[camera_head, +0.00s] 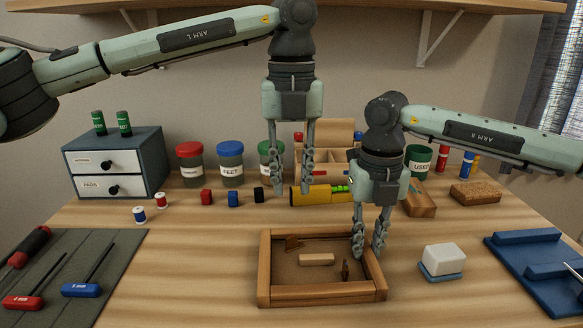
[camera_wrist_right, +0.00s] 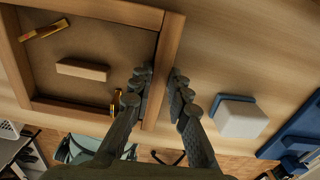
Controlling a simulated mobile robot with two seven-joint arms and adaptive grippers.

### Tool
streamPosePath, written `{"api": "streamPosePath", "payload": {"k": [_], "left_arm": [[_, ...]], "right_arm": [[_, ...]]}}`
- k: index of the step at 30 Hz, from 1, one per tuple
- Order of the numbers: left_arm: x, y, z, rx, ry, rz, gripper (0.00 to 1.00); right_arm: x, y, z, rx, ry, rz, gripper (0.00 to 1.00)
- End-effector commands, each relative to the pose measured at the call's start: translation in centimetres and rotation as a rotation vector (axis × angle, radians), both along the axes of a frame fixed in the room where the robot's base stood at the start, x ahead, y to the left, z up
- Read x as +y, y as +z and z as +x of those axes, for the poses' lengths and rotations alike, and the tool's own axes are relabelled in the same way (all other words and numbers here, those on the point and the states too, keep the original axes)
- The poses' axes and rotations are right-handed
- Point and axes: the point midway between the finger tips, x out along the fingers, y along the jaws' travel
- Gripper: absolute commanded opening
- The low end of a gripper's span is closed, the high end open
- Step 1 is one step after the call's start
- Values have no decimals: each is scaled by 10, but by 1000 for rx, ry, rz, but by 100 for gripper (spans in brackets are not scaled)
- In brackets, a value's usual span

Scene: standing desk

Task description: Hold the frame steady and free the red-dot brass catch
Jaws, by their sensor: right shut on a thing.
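The wooden frame (camera_head: 265,275) lies flat on the desk, with a brown backing panel and a small wooden block (camera_head: 316,259) in its middle. One brass catch (camera_head: 293,243) is near its far left; it also shows in the right wrist view (camera_wrist_right: 45,29). Another brass catch (camera_head: 345,270) is near the right rail, partly hidden by a finger in the right wrist view (camera_wrist_right: 117,100). My right gripper (camera_head: 369,252) is shut on the frame's right rail, one finger each side. My left gripper (camera_head: 292,188) is open and empty, above and behind the frame.
A white block on a blue base (camera_head: 443,261) stands right of the frame, and a blue tray (camera_head: 510,240) is further right. A dark mat (camera_head: 130,245) with tools lies left. A yellow level (camera_head: 312,195), jars and small spools stand behind. Desk left of the frame is clear.

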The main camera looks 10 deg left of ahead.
Motion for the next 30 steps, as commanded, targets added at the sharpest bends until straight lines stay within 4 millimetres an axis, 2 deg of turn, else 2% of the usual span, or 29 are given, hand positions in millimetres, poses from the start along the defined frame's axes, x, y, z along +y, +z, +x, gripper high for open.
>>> {"api": "streamPosePath", "payload": {"k": [6,14,17,18,22,30], "left_arm": [[0,13,-1,2,-1,1,25],[0,14,0,2,-1,1,25],[0,13,-1,1,-17,-5,13],[1,11,-2,-2,-43,-14,13],[5,3,-9,-32,-231,-70,13],[25,-4,-27,-244,-786,-165,13]], "right_arm": [[0,0,0,-1,0,1,0],[0,1,0,-1,0,1,0],[0,0,0,-1,0,1,0],[0,0,0,-1,0,1,0],[0,0,0,-1,0,1,0],[0,1,0,-1,0,1,0]]}}
